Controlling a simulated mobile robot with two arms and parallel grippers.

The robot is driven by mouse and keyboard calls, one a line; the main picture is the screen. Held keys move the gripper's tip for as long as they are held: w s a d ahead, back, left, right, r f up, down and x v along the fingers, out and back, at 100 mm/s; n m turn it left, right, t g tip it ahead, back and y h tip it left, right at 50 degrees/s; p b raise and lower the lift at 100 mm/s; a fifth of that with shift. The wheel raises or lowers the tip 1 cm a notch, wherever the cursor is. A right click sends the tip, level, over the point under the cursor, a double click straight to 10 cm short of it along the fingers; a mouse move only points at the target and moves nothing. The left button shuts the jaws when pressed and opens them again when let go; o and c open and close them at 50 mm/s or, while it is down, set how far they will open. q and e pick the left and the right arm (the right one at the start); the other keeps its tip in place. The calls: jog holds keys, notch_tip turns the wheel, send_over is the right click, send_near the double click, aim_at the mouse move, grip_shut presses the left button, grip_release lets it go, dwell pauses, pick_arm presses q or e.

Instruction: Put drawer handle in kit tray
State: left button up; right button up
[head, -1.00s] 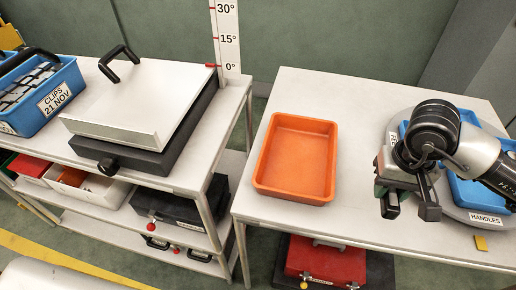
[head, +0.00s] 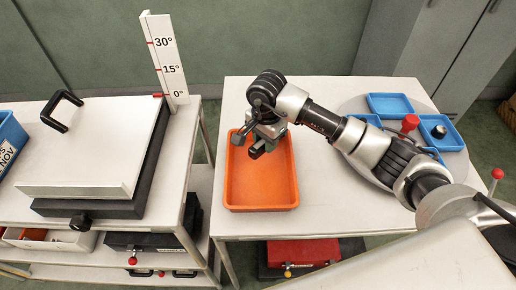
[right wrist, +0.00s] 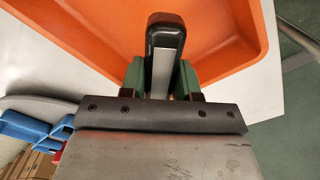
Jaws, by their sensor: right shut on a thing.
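My right gripper (head: 258,138) hangs over the far part of the orange kit tray (head: 231,188), which stands at the left of the right-hand table. In the right wrist view, my right gripper (right wrist: 163,78) has its green fingers shut on a black drawer handle (right wrist: 165,32) with a pale grey face. The orange tray (right wrist: 235,62) lies behind the handle there, and the handle appears above it. The part of the tray floor that shows is bare. My left gripper is not in view.
Blue bins (head: 390,104) sit on a grey round turntable at the right, one holding a black knob (head: 439,131). A red knob (head: 410,122) rises beside them. A press with a pale lid (head: 85,150) and an angle scale (head: 165,55) stand on the left table.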

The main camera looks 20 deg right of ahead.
jog(key=shift+w+a+f, duration=0.45)
jog(key=shift+a+f, duration=0.05)
jog(key=shift+a, duration=0.25)
jog(key=shift+w+f, duration=0.1)
jog(key=shift+f, duration=0.1)
notch_tip(320, 180, down, 3)
jog(key=shift+f+p, duration=0.15)
jog(key=shift+p, duration=0.35)
jog(key=shift+f, duration=0.25)
jog(key=shift+f, duration=0.1)
jog(key=shift+f+b, duration=0.15)
jog(key=shift+b, duration=0.15)
jog(key=o, duration=0.9)
jog(key=shift+o, duration=0.2)
